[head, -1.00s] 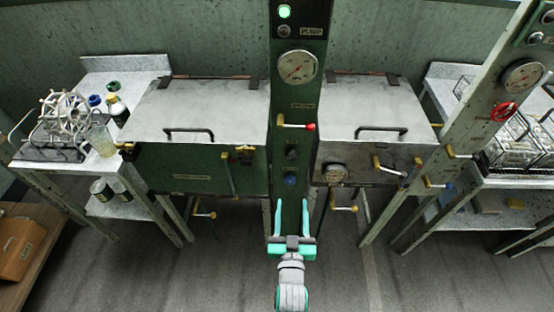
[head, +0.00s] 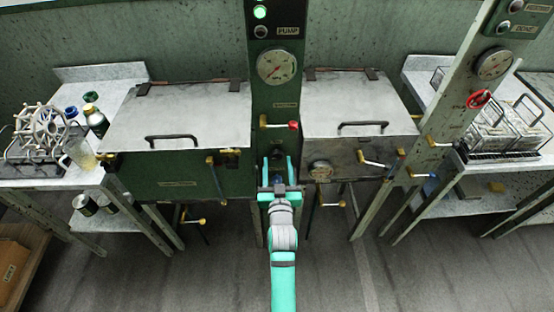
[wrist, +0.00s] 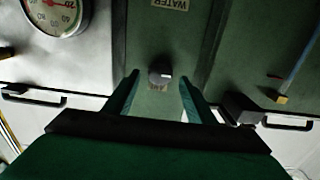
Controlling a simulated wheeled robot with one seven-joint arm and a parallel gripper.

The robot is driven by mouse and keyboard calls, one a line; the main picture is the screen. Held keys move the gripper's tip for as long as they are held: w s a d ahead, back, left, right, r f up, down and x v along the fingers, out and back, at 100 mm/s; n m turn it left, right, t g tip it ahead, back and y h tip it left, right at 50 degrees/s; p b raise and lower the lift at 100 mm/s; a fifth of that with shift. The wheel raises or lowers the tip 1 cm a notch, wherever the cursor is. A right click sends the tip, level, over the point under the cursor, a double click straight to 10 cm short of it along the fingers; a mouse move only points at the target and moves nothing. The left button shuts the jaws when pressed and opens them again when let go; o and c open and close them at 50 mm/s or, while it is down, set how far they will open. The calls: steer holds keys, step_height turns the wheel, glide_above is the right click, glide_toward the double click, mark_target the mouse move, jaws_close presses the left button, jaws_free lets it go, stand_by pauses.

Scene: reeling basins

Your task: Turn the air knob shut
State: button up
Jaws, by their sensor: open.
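The air knob, as I take it, is a small dark round knob (wrist: 160,72) with a pale mark, on the green centre post. My gripper (head: 278,160) is open and in front of the post, below the red-tipped lever. Its fingers also show in the wrist view (wrist: 160,85), one on each side of the knob. I cannot tell whether they touch it. In the head view my gripper hides the knob or most of it.
The post carries a round gauge (head: 276,67) and a red-tipped lever (head: 280,125). An upside-down WATER label (wrist: 170,4) shows in the wrist view.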

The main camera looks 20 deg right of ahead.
mark_target(277, 154)
steer(key=shift+x, duration=1.2)
steer(key=c, duration=1)
